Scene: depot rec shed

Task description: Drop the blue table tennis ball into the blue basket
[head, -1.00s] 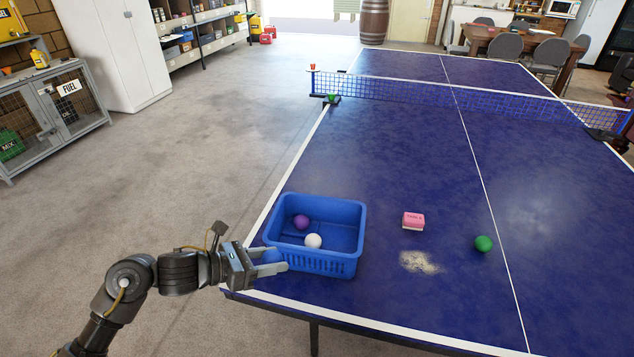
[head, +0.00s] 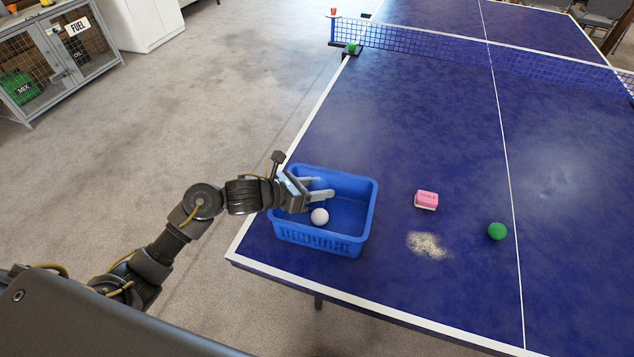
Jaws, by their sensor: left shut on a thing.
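The blue basket (head: 366,215) stands on the near left corner of the blue table. My left gripper (head: 324,187) reaches in from the left over the basket's left part. It is shut on the blue table tennis ball (head: 319,184), which is hard to make out against the blue basket. A white ball (head: 320,216) lies inside the basket, just below the gripper in the picture. The purple ball is hidden now, behind the gripper. My right gripper is out of view.
A pink eraser-like block (head: 426,199), a pale powdery patch (head: 427,245) and a green ball (head: 497,231) are on the table right of the basket. The net (head: 440,47) crosses farther back, with another green ball (head: 352,48) at its left post.

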